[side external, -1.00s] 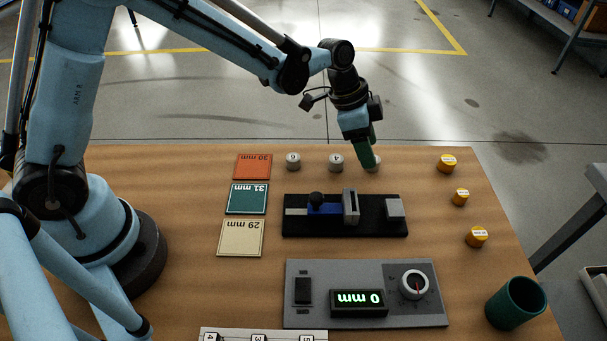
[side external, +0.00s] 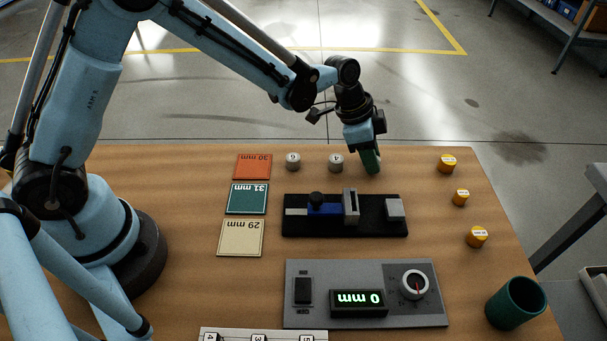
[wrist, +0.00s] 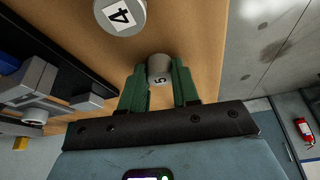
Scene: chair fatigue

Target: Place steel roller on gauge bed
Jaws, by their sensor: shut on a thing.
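My gripper (side external: 371,162) is at the back of the wooden table, pointing down, with green fingers. In the wrist view the fingers (wrist: 159,88) are shut on a steel roller (wrist: 159,68) marked 5. In the side view that roller is hidden by the fingers. Two other grey steel rollers stand to the left, a near one (side external: 336,162) and a farther one (side external: 293,161). The near one looks like the roller marked 4 (wrist: 120,14) in the wrist view. The gauge bed (side external: 380,229) is a black base in front of my gripper, with a blue slide, black knob and grey upright jaw.
Orange, green and cream mm cards (side external: 252,167) lie left of the gauge. Several yellow-orange cylinders (side external: 461,197) stand at right. A grey panel (side external: 348,267) reading 0 mm is in front, with a green cup (side external: 515,303) at front right.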

